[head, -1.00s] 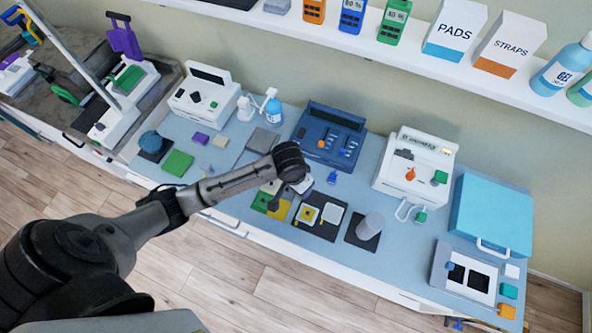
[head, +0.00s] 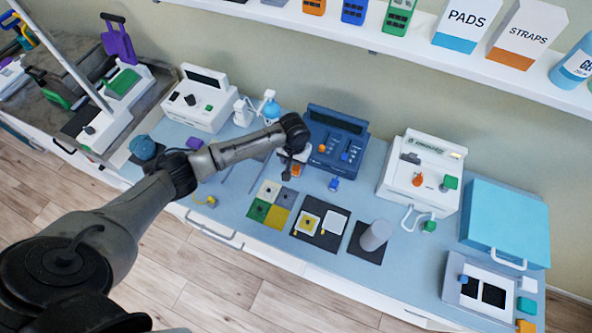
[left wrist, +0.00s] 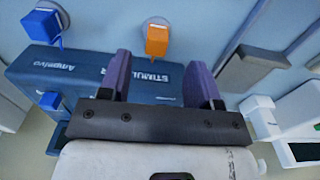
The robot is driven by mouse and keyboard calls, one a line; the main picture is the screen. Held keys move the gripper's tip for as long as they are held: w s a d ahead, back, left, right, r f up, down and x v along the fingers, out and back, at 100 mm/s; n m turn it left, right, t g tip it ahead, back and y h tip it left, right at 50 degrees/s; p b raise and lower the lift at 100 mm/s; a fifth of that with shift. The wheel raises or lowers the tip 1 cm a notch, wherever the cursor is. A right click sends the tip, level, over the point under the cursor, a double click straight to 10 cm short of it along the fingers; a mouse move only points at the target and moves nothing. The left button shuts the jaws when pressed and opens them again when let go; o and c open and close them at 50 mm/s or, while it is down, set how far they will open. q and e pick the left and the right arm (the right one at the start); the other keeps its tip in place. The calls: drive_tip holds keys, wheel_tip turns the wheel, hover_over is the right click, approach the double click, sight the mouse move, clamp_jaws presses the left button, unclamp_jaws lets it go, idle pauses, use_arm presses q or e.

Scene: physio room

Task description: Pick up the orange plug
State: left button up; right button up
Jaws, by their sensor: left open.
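An orange plug (left wrist: 157,40) stands on a round grey base on the counter, ahead of and between my fingers in the left wrist view. In the head view this orange plug (head: 297,170) shows just below my left gripper (head: 292,160), partly covered by it. My left gripper (left wrist: 160,80) is open, with two purple fingers spread and nothing between them. It is close to the front left of the blue stimulator (head: 336,133). Another orange piece (head: 322,148) sits on the stimulator's panel. My right gripper is not in view.
A blue plug (head: 334,184) stands on the counter right of the orange one; it also shows in the left wrist view (left wrist: 55,30). Coloured tiles (head: 257,211) and a dark tray (head: 326,238) lie in front. A white machine (head: 421,170) stands to the right.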

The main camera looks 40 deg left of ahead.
sight(295, 169)
use_arm(q)
drive_tip(key=shift+w+d+f, duration=0.1)
drive_tip(key=shift+d+f, duration=0.05)
drive_tip(key=shift+f, duration=3.05)
drive_tip(key=c, duration=0.8)
drive_tip(key=shift+r, duration=0.15)
